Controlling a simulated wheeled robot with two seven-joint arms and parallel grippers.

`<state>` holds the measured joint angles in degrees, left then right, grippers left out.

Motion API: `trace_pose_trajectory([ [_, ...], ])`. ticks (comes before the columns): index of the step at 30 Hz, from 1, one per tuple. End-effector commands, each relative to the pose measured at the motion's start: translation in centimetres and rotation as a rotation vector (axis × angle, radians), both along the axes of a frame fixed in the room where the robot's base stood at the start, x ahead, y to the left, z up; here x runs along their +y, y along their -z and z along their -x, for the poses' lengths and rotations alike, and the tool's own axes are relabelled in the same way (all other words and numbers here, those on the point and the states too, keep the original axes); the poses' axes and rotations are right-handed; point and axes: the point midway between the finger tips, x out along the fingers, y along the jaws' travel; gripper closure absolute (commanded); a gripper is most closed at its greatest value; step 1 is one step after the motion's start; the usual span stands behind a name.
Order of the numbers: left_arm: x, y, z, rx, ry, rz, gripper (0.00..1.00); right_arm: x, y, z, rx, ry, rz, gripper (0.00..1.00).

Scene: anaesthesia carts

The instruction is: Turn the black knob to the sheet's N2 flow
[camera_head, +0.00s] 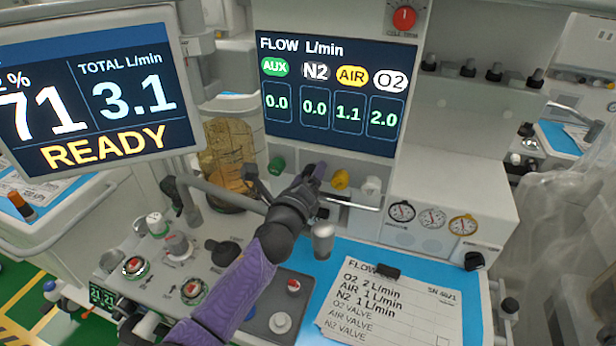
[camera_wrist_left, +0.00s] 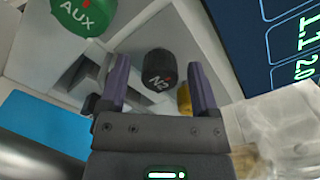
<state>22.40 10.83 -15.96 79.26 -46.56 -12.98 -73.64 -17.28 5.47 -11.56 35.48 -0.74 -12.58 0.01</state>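The black knob (camera_wrist_left: 160,66), marked N2 with a red dot, shows in the left wrist view between the two purple fingers of my left gripper (camera_wrist_left: 159,75). The fingers are apart, with gaps on both sides of the knob. In the head view my left gripper (camera_head: 314,174) is at the knob row and hides the black knob. The flow display (camera_head: 330,140) reads AUX 0.0, N2 0.0, AIR 1.1 and O2 2.0. The sheet (camera_head: 392,308) lists O2 2, AIR 1 and N2 1 L/min. My right gripper is not in view.
The green AUX knob (camera_head: 277,165) is left of the gripper; the yellow knob (camera_head: 340,179) and white knob (camera_head: 372,186) are right. A metal rail (camera_head: 350,204) runs below them. The monitor (camera_head: 95,95) reads 3.1 total and READY. Gauges (camera_head: 432,217) are at right.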

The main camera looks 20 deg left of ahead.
Motion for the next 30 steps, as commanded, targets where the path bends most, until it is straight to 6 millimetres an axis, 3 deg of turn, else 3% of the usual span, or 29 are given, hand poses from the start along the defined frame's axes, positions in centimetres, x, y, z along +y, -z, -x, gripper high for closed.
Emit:
trace_pose_trajectory([
  [1,0.0,0.0,0.01,0.0,0.0,0.0,0.33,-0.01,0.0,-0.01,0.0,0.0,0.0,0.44],
  [9,0.0,0.01,0.03,0.0,0.0,0.0,0.9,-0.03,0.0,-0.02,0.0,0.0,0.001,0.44],
  [11,0.01,0.02,0.03,0.0,0.0,0.0,1.0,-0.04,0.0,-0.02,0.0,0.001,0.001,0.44],
  [20,0.0,0.04,0.03,0.002,-0.001,0.031,1.0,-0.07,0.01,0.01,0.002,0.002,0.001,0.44],
  [30,0.01,0.05,0.02,0.009,0.0,0.253,1.0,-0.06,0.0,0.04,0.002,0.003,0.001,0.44],
])
